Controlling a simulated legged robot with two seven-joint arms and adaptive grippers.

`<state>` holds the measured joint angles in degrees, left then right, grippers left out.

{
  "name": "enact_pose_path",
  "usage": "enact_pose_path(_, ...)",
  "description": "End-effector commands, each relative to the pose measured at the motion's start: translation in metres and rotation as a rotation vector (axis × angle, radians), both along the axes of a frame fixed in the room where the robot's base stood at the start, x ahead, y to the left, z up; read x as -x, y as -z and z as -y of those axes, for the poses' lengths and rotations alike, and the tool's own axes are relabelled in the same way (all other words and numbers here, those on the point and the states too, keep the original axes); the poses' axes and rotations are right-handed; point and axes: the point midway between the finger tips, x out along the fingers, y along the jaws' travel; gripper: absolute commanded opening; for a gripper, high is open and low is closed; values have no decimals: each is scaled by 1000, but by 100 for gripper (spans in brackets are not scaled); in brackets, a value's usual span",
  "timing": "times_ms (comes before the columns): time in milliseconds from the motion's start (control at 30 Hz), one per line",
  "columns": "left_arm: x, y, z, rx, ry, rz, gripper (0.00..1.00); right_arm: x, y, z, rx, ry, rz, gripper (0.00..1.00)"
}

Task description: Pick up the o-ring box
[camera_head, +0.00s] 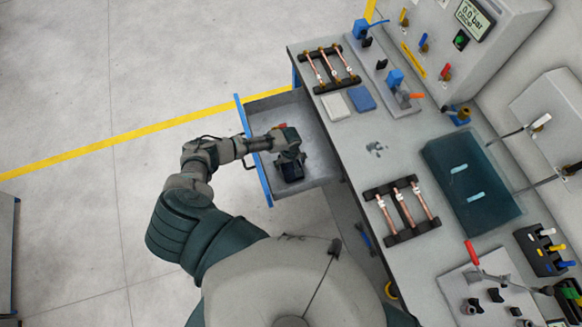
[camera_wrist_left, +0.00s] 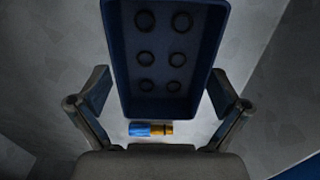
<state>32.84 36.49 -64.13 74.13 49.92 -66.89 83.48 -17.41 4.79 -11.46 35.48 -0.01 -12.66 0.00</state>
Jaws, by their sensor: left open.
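The o-ring box (camera_wrist_left: 190,100) is a dark blue open tray with several black o-rings lying in it, in the upper middle of the left wrist view. It sits inside the open drawer (camera_head: 318,166). In the head view a dark part, probably the box (camera_head: 292,173), shows below my left gripper (camera_head: 293,158), which hides the rest. My left gripper also shows in the left wrist view (camera_wrist_left: 161,88). It is open, with one finger at each side of the box's near end. I cannot tell whether the fingers touch it. My right gripper is not in view.
A small blue and yellow part (camera_wrist_left: 150,129) lies in the drawer just before the box's near end. The drawer's blue front panel (camera_head: 252,150) passes beneath my left arm. The workbench (camera_head: 372,125), carrying copper tube racks (camera_head: 401,209), stands to the right.

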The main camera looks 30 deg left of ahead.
Motion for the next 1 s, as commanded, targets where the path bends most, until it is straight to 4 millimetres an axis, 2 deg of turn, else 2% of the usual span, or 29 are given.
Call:
enact_pose_path(67,0,0,0,0,0,0,98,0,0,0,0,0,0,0)
enact_pose_path(267,0,0,0,-1,0,-1,48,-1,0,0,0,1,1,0)
enact_pose_path(533,0,-1,0,0,0,0,46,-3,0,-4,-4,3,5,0)
enact_pose_path(633,0,-9,1,2,1,1,46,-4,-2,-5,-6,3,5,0)
enact_pose_path(1000,0,-82,0,1,2,2,46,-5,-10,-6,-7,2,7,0)
